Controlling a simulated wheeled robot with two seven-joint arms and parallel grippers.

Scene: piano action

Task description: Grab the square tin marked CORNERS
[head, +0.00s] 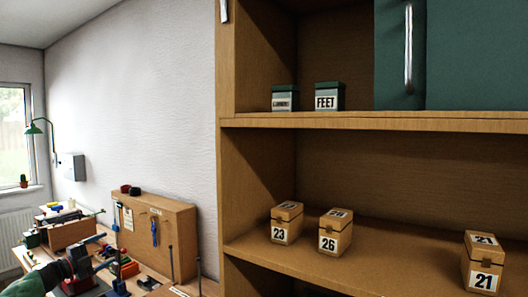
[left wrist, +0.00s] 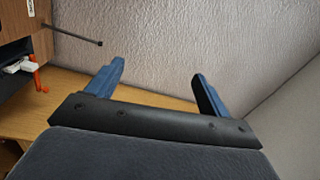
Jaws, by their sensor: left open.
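A small square green tin (head: 284,97) stands on the upper shelf at the left, its white label small and hard to read but seeming to say CORNERS. A similar green tin marked FEET (head: 329,97) stands just right of it, with a narrow gap between. My left gripper (head: 103,252) is low at the left of the head view, far from the tins, in front of the workbench. In the left wrist view its two blue fingers (left wrist: 158,88) are apart with nothing between them. My right gripper is not in view.
The wooden shelf unit (head: 380,122) has a dark green case (head: 470,55) at the upper right. Wooden boxes marked 23 (head: 279,234), 26 (head: 328,243) and 21 (head: 483,281) stand on the lower shelf. A tool board (head: 180,235) rises from the cluttered bench at left.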

